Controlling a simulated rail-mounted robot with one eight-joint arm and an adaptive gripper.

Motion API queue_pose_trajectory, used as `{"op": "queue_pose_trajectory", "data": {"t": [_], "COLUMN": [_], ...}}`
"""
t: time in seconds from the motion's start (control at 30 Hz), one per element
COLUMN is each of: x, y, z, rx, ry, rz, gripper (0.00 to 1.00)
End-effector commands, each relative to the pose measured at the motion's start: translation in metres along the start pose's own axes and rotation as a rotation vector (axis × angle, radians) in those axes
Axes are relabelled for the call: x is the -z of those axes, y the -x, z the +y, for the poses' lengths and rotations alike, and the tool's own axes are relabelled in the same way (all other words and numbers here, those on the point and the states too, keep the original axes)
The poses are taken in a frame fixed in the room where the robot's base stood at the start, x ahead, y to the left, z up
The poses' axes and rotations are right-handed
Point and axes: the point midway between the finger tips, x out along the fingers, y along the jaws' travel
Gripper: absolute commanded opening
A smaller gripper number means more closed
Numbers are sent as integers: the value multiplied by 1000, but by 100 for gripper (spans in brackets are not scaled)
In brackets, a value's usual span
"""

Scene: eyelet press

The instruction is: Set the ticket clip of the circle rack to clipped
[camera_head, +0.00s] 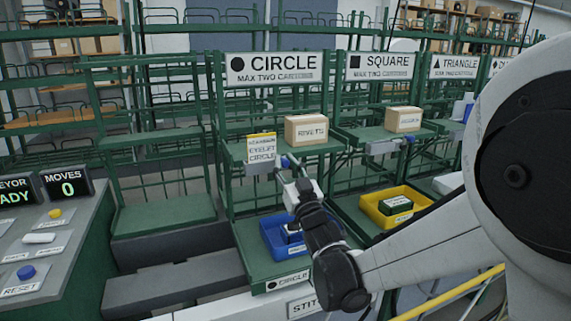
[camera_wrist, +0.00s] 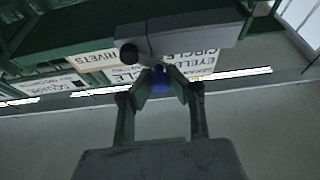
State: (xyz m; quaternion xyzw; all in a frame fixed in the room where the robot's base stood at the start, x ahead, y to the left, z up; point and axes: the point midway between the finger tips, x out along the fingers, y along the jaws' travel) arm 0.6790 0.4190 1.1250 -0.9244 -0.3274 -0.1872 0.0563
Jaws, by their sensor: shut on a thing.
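The circle rack carries a white CIRCLE sign (camera_head: 275,68). At the front edge of its upper shelf is the grey ticket clip (camera_head: 257,168), with a ticket card (camera_head: 262,147) reading eyelet circle standing above it. My gripper (camera_head: 290,168) is at the clip's right end. In the wrist view the clip's grey body (camera_wrist: 195,36) is above the fingers, and my gripper (camera_wrist: 161,82) is shut on the blue knob (camera_wrist: 160,76). The ticket card (camera_wrist: 196,66) shows upside down there. The fingers partly hide the knob.
A carton (camera_head: 306,130) stands on the circle rack's upper shelf, and a blue tray (camera_head: 270,236) sits on its lower shelf. The square rack at right has a carton (camera_head: 403,120) and a yellow tray (camera_head: 372,207). A control desk (camera_head: 75,245) is at left.

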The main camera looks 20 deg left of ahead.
Motion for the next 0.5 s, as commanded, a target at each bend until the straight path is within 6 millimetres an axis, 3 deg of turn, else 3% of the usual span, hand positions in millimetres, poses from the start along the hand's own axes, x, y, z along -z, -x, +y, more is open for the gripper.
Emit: {"op": "queue_pose_trajectory", "data": {"t": [0.5], "x": [-8], "y": [3], "z": [-3], "rx": [81], "ry": [202], "rz": [-2], "gripper": [0]}}
